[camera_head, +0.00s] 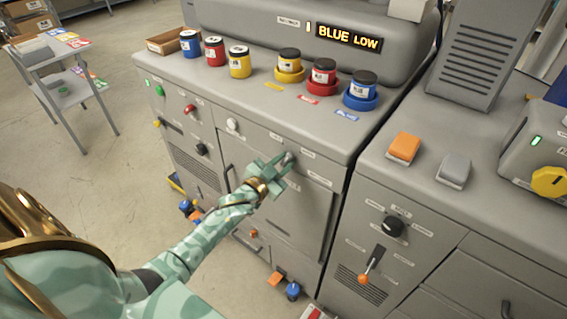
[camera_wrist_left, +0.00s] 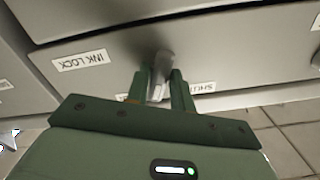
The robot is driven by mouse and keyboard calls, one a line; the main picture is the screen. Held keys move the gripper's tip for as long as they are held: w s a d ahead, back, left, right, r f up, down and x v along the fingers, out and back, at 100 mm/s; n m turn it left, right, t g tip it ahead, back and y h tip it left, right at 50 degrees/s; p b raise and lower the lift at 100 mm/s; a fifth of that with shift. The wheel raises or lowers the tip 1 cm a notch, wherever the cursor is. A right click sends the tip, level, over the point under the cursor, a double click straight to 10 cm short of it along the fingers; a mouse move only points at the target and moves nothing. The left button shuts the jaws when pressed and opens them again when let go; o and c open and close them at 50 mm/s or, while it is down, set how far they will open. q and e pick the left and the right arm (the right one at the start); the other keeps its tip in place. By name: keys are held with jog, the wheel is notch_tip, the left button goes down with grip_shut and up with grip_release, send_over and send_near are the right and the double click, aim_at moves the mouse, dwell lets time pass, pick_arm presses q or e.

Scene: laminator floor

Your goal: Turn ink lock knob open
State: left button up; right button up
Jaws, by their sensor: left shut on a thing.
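The ink lock knob (camera_head: 289,157) is a small grey knob on the front panel of the grey machine. In the left wrist view the knob (camera_wrist_left: 164,62) stands out from the panel between my fingers. My left gripper (camera_head: 277,168) is green and shut on the knob; its two fingers (camera_wrist_left: 160,88) lie on either side of it. The INK LOCK label (camera_wrist_left: 80,60) shows upside down beside it. Another label (camera_wrist_left: 202,88), partly hidden by a finger, seems to read SHUT. My right gripper is not in view.
Ink jars, including a blue jar (camera_head: 361,88), stand on the machine top above my gripper. The display (camera_head: 348,37) reads BLUE LOW. A second cabinet on the right carries an orange button (camera_head: 404,147) and a black knob (camera_head: 393,226). A small table (camera_head: 55,53) stands at the left, with open floor before it.

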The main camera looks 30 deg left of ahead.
pick_arm(q)
jog(key=shift+m, duration=2.2)
jog(key=o, duration=1)
jog(key=shift+s, duration=0.1)
jog(key=s, duration=0.5)
jog(key=s+a, duration=0.1)
jog(key=s, duration=1)
jog(key=shift+s+a+p, duration=0.1)
jog(key=shift+a+p, duration=0.05)
jog(key=shift+p, duration=0.25)
